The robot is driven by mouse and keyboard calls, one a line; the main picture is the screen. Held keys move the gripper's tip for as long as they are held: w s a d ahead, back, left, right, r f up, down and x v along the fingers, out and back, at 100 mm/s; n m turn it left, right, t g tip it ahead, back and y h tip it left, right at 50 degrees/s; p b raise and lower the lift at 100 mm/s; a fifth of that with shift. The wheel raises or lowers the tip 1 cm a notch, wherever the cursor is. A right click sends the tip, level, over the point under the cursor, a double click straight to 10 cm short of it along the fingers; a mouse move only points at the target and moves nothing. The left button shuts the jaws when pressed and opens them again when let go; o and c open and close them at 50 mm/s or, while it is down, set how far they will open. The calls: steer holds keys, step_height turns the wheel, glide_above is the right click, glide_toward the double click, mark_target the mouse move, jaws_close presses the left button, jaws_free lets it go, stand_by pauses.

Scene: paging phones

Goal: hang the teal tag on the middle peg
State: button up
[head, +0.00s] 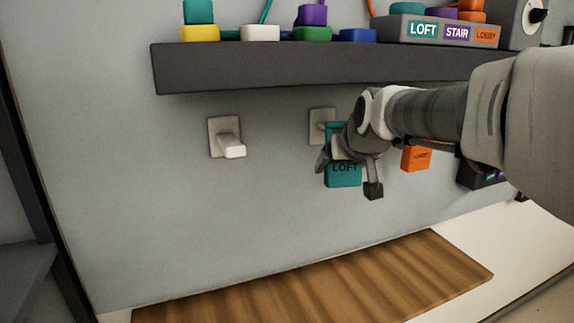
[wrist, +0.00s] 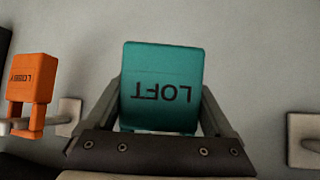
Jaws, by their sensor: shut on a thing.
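The teal tag (head: 343,175), marked LOFT, is held in my gripper (head: 348,174). In the wrist view the tag (wrist: 162,88) appears upside down between the two fingers. The middle peg's square wall plate (head: 320,118) shows just behind the tag's upper loop in the head view. The peg itself is hidden by the tag and gripper. The loop is at the peg, but I cannot tell whether it is around the peg or only in front of it.
The left peg (head: 230,146) is bare. An orange LOBBY tag (wrist: 31,78) hangs on the right peg, close by my gripper. A dark shelf (head: 260,66) with coloured pieces and a grey LOFT/STAIR/LOBBY box (head: 398,29) is above. A wooden board (head: 330,285) lies below.

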steer(key=shift+a+f, duration=0.15)
steer(key=shift+f, duration=0.35)
steer(key=o, duration=1.2)
steer(key=shift+o, duration=0.2)
steer(key=shift+s, duration=0.1)
steer(key=a+r+v, duration=0.1)
steer(key=v, duration=1.7)
steer(key=s+f+g, duration=0.2)
steer(key=s+f, duration=0.4)
steer(key=f, duration=0.5)
steer(key=s+f+g, duration=0.2)
steer(key=s+f, duration=0.5)
steer(key=f, duration=0.5)
steer(key=shift+s+d+m+h, duration=0.25)
steer(key=shift+s+m+h, duration=0.05)
